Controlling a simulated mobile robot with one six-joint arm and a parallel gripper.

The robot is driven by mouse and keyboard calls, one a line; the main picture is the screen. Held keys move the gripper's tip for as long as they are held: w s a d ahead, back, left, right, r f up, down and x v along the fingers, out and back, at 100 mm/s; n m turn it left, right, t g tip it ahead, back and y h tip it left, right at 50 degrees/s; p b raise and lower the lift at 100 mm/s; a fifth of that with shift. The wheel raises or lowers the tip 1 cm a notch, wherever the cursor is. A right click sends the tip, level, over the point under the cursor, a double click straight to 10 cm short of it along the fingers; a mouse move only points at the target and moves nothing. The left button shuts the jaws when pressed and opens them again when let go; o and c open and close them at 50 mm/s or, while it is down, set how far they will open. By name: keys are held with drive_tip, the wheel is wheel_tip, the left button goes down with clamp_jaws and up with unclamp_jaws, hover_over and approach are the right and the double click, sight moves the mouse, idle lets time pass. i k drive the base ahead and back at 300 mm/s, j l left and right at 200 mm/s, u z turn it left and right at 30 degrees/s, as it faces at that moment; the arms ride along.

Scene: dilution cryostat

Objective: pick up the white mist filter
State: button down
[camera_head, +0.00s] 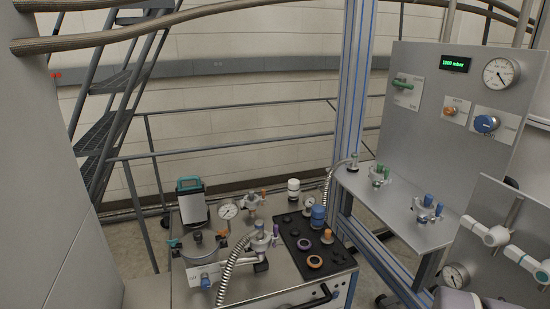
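A small upright white cylinder with a dark band, which looks like the white mist filter (293,188), stands on the metal cart top (285,289) near its back edge. It is just behind the black mat and looks unobstructed from this view. I cannot make out my gripper anywhere in this view. Nothing is seen touching the white cylinder.
The black mat (290,228) carries a blue cylinder (318,216), an orange-topped part (327,236) and ringed parts. A gauge (228,210), a metal pot (199,247) and flexible hoses crowd the cart's left. A blue-edged post (349,100) and a shelf (400,205) stand right.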

sight(293, 188)
drive_tip(key=i+l+u, duration=0.2)
drive_tip(key=i, duration=0.25)
drive_tip(key=i+l+u, duration=0.2)
drive_tip(key=i, duration=0.25)
drive_tip(key=i+l+u, duration=0.2)
drive_tip(key=i, duration=0.25)
